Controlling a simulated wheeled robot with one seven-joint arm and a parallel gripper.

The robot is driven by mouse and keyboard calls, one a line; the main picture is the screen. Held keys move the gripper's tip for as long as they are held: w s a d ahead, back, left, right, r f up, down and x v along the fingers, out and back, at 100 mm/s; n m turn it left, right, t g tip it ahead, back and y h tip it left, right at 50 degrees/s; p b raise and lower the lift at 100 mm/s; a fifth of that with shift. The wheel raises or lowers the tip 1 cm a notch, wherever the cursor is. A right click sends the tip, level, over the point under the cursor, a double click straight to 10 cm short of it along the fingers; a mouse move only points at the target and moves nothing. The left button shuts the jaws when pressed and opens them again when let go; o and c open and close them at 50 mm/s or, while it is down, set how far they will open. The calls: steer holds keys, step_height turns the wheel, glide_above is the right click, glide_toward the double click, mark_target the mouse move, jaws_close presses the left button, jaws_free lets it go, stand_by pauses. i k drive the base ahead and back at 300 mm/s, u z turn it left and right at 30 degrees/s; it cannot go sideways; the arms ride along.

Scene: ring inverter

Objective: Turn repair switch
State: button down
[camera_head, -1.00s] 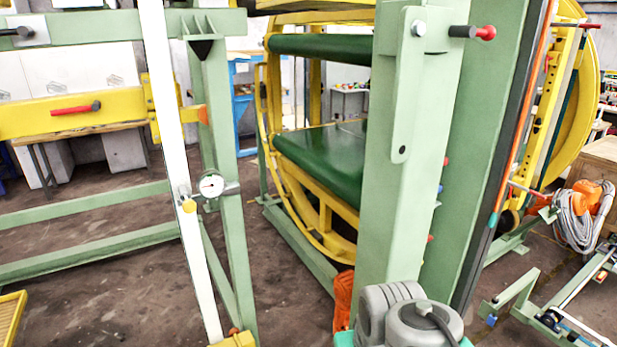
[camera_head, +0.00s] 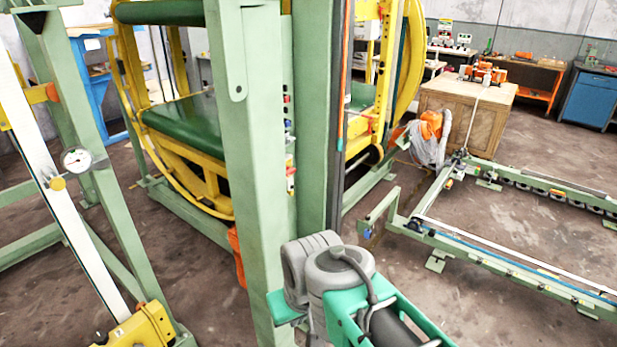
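Several small red, blue and pale controls (camera_head: 290,172) sit in a vertical row on the inner side of the green upright post (camera_head: 246,150), near the middle of the view. They are small and seen at a slant, so I cannot tell which one is the repair switch or how it is set. My grey and teal arm shows at the bottom, in front of the post's lower part. My gripper is not in view.
The ring inverter's yellow ring (camera_head: 126,105) with green rollers stands behind the post. A round gauge (camera_head: 76,160) is at left. A green floor frame (camera_head: 515,265) lies at right. A wooden crate (camera_head: 458,122) stands behind it. Open floor lies between post and frame.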

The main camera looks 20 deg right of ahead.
mark_target(291, 171)
steer(key=z, duration=0.95)
steer(key=i, duration=1)
steer(key=u, duration=0.9)
